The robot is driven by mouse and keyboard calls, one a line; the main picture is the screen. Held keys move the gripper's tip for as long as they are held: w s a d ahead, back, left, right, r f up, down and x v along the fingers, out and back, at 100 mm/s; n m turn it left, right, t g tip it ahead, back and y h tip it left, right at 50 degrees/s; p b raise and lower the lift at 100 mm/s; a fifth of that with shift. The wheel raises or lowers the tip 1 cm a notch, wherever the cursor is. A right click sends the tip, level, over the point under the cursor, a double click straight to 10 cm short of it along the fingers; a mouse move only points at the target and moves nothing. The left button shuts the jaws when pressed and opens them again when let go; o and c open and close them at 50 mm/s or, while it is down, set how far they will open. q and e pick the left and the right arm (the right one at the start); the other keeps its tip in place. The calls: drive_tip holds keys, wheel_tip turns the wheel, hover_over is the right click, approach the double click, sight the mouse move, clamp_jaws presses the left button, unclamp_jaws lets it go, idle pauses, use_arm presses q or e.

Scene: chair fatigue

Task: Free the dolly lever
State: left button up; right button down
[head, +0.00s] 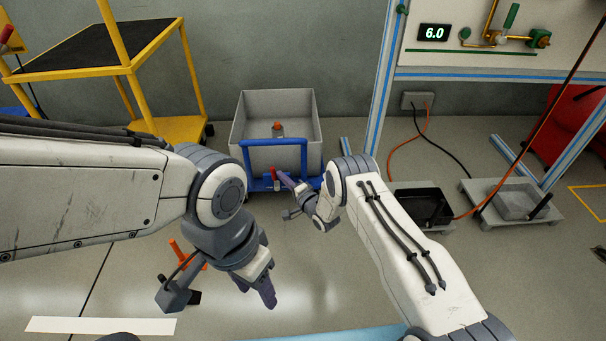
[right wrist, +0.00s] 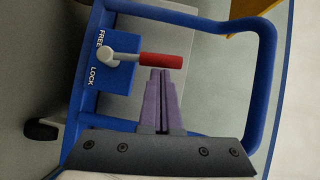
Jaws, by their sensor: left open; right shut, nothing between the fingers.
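The blue dolly (head: 305,155) stands on the floor at the centre of the head view with a grey bin on it. Its lever (right wrist: 148,60) has a red grip and a grey pivot on a blue block marked FREE and LOCK. In the right wrist view the lever points right, away from both words. My right gripper (right wrist: 161,74) is shut and empty, its purple fingertips at the red grip; I cannot tell whether they touch. It also shows beside the lever in the head view (head: 282,178). My left gripper (head: 262,288) is open and empty above the floor, lower left of the dolly.
The grey bin (head: 248,110) holds a small orange-topped item. A yellow cart (head: 150,65) stands at the back left. A frame with a panel reading 6.0 (head: 434,33), a black tray (head: 425,207) and a grey tray (head: 515,203) are on the right. An orange object (head: 180,255) lies near my left gripper.

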drive_tip(key=shift+a+r+n+g+h+p, duration=0.2)
drive_tip(key=shift+a+n+g+h+p, duration=0.2)
drive_tip(key=shift+a+n, duration=0.2)
drive_tip(key=shift+a+r+n+g+h+p, duration=0.15)
drive_tip(key=shift+a+n+g+h+p, duration=0.15)
drive_tip(key=shift+a+n+p, duration=0.25)
drive_tip(key=shift+a+n, duration=0.15)
drive_tip(key=shift+n, duration=0.1)
drive_tip(key=shift+a+f, duration=0.1)
drive_tip(key=shift+a, duration=0.2)
drive_tip(key=shift+a, duration=0.15)
drive_tip(key=w+d+r+p+v, duration=0.1)
drive_tip(key=d+p+v, duration=0.1)
drive_tip(key=p+v, duration=0.6)
drive_tip(key=v, duration=0.4)
drive_tip(key=shift+d+r, duration=0.2)
drive_tip(key=shift+r, duration=0.2)
